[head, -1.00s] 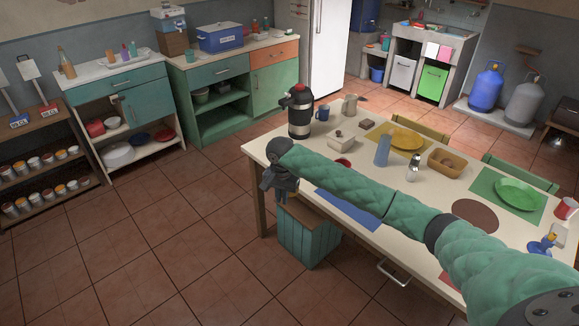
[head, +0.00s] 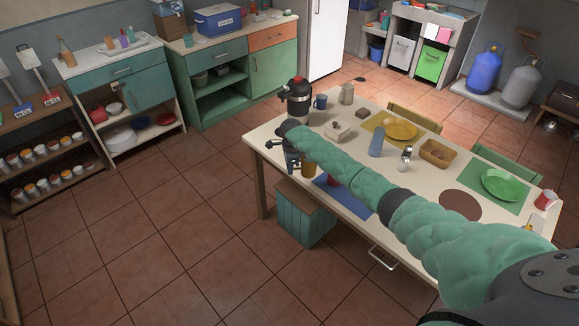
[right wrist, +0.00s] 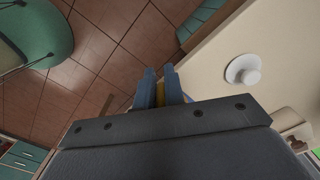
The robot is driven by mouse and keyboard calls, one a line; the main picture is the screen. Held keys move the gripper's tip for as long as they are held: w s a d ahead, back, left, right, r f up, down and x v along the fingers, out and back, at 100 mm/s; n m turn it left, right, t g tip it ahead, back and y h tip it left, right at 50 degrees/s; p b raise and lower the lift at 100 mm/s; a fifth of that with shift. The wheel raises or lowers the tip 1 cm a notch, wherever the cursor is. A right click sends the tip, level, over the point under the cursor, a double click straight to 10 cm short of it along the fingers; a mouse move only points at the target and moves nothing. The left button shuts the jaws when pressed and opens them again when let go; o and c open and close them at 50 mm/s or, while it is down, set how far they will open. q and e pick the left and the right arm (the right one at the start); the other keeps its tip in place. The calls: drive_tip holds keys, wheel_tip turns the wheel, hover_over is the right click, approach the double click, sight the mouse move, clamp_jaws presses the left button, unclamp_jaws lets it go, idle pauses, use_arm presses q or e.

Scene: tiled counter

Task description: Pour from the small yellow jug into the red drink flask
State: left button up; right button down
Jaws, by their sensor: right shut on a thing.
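My right gripper (head: 297,178) is at the near left edge of the table. In the right wrist view its two blue-grey fingers (right wrist: 162,88) are shut on a yellow thing, taken as the small yellow jug (right wrist: 161,92), of which only a sliver shows. In the head view an amber-yellow part of the jug (head: 308,169) shows beside the gripper. A red thing (head: 333,180) shows just below my forearm, at the blue mat. My arm hides most of it, so I cannot tell whether it is the red drink flask. My left gripper is not in view.
The table (head: 268,147) also bears a dark flask with a red top (head: 298,97), a blue mug (head: 320,102), a blue-grey tumbler (head: 376,141) and a yellow plate (head: 400,128). A teal crate (head: 304,218) stands below the near edge. Floor to the left is clear.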

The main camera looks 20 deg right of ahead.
drive_tip(key=shift+s+d+r+y, duration=0.1)
drive_tip(key=shift+d+r+y, duration=0.2)
drive_tip(key=shift+r+y, duration=0.25)
drive_tip(key=shift+s+d+r+y, duration=0.1)
drive_tip(key=shift+d+r+y, duration=0.2)
drive_tip(key=shift+r+y, duration=0.2)
drive_tip(key=shift+t+y, duration=0.3)
drive_tip(key=shift+y, duration=0.05)
drive_tip(key=shift+s+d+r, duration=0.1)
drive_tip(key=shift+d+r, duration=0.55)
drive_tip(key=shift+r, duration=0.25)
drive_tip(key=shift+s+d+r, duration=0.1)
drive_tip(key=shift+d+r, duration=0.5)
drive_tip(key=shift+r, duration=0.25)
drive_tip(key=d+r+t+y, duration=0.1)
drive_tip(key=d+r+y, duration=0.2)
drive_tip(key=r+y, duration=0.2)
drive_tip(key=y, duration=0.2)
drive_tip(key=shift+s+d+r+t+y, duration=0.15)
drive_tip(key=shift+s+r+t+y, duration=0.1)
drive_tip(key=shift+s+t+y, duration=0.1)
drive_tip(key=shift+r, duration=0.1)
drive_tip(key=shift+d+r+y, duration=0.15)
drive_tip(key=shift+r+y, duration=0.1)
drive_tip(key=shift+y, duration=0.1)
drive_tip(key=shift+s+d+r+y, duration=0.1)
drive_tip(key=shift+d+r+y, duration=0.15)
drive_tip(key=shift+r+y, duration=0.2)
drive_tip(key=shift+d, duration=0.1)
